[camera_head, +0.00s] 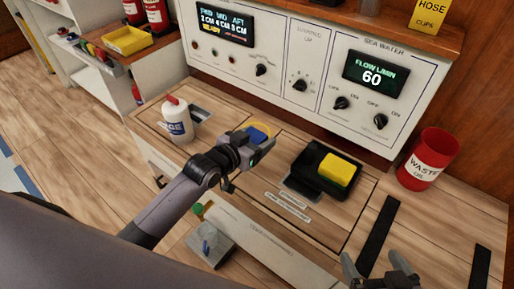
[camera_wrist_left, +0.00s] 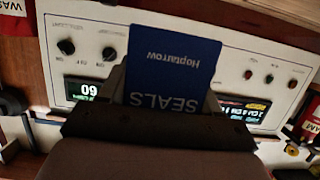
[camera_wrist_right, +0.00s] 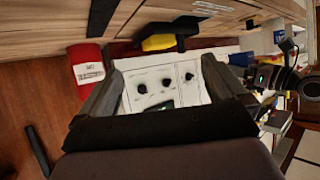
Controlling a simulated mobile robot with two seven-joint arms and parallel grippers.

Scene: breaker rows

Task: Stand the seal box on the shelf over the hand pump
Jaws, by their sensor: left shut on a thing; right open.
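The seal box is blue with white "SEALS" lettering in the left wrist view (camera_wrist_left: 175,70). My left gripper (camera_head: 259,141) is shut on it and holds it above the worktop, in front of the control panel. In the head view only a small blue part of the box (camera_head: 258,133) shows beyond the gripper. The wooden shelf (camera_head: 376,22) runs above the control panel. My right gripper (camera_head: 380,279) is open and empty at the bottom right of the head view. I cannot make out a hand pump for certain.
A yellow hose clips box (camera_head: 428,16) stands on the shelf's right part. A black tray (camera_head: 311,178) with a yellow block (camera_head: 340,170), a white bottle (camera_head: 177,122) and a red waste oil bin (camera_head: 428,160) stand on the worktop. The control panel (camera_head: 310,60) rises behind them.

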